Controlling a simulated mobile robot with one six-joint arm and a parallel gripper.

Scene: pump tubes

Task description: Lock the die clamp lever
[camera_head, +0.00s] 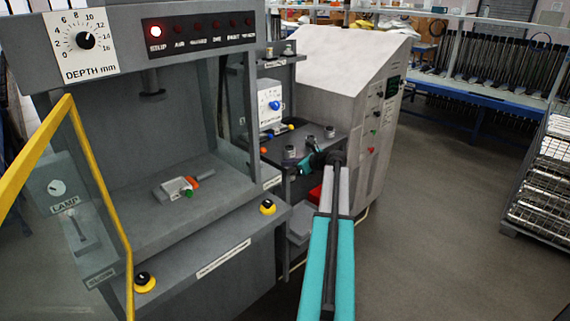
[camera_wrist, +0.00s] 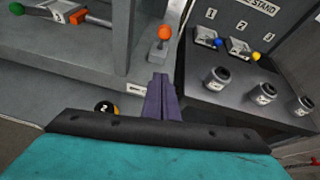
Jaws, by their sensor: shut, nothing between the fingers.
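A small upright lever with an orange knob (camera_wrist: 163,40) stands on a grey ledge near the top middle of the wrist view. Its orange knob also shows in the head view (camera_head: 264,150). I cannot read a label on it. A grey die block (camera_head: 178,189) with an orange part and a green knob lies on the press bed; part of it shows at the upper left of the wrist view (camera_wrist: 60,11). My gripper (camera_wrist: 161,82) is shut and empty, just in front of and below the lever, apparently apart from it. In the head view its fingertips are hard to make out.
A stand (camera_wrist: 232,98) to the right carries several labelled cylinders (camera_wrist: 215,80) and two small blocks with blue and yellow knobs. A yellow button (camera_head: 267,207) sits on the press front. A yellow guard frame (camera_head: 100,180) is at the left. Open floor (camera_head: 440,230) lies right.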

